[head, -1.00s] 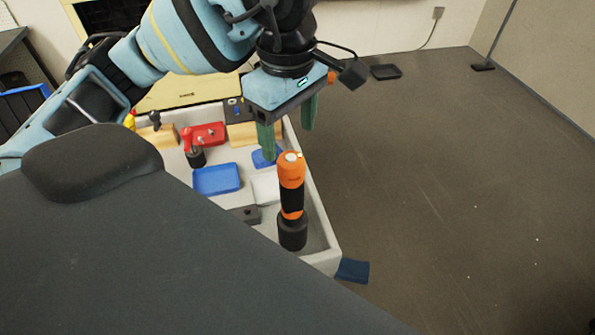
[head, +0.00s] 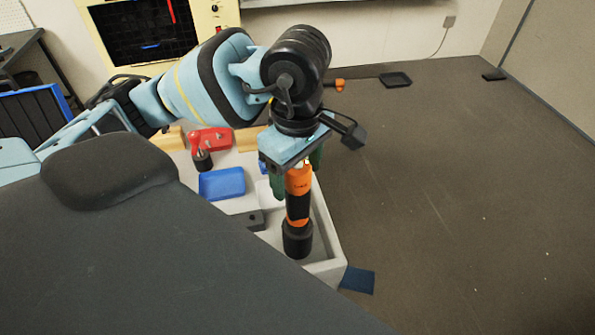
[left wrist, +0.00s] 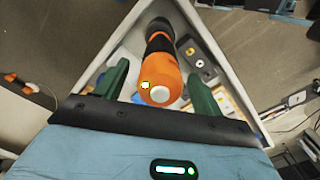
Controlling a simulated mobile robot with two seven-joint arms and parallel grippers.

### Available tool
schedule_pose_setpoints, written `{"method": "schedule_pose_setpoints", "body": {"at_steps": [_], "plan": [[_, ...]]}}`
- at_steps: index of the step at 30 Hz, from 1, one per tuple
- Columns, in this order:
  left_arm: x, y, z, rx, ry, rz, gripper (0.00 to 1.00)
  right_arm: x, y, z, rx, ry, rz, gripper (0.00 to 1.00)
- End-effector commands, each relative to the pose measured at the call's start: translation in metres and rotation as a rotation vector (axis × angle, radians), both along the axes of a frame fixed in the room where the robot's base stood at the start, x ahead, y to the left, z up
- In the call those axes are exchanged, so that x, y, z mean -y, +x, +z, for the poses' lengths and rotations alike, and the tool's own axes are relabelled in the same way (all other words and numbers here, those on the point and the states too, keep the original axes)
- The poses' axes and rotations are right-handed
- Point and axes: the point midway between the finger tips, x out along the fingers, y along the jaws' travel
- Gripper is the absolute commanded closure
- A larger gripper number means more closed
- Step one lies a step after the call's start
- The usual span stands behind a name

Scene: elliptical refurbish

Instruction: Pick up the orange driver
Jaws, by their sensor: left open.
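The orange driver (head: 298,205), with an orange top, a black grip and a wide black lower end, stands upright in the near right corner of a pale grey tray (head: 327,268). My left gripper (head: 297,178) is open above it, and its green fingers are on either side of the driver's top. In the left wrist view the driver (left wrist: 160,72) lies between the two spread fingers of my left gripper (left wrist: 160,88), with gaps showing on both sides. The left gripper's body hides the very top of the driver in the head view. My right gripper is not in view.
The tray also holds a blue bin (head: 222,184), a red item (head: 211,140) and a dark block (head: 250,220). My dark body covers the lower left. A blue patch (head: 357,280) lies by the tray's near corner. Open floor (head: 450,200) spreads to the right.

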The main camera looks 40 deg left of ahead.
Motion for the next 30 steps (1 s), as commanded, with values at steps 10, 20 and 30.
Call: {"method": "schedule_pose_setpoints", "body": {"at_steps": [10,20,30], "plan": [[0.0000,0.0000,0.0000,0.000,0.000,0.000,0.53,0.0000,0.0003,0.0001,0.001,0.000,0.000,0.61],[0.0000,0.0000,0.0001,0.000,0.000,0.000,0.96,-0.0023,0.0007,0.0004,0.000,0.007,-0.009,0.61],[0.0002,0.0008,0.0090,0.004,0.000,0.001,0.96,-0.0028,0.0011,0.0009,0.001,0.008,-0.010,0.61]]}}
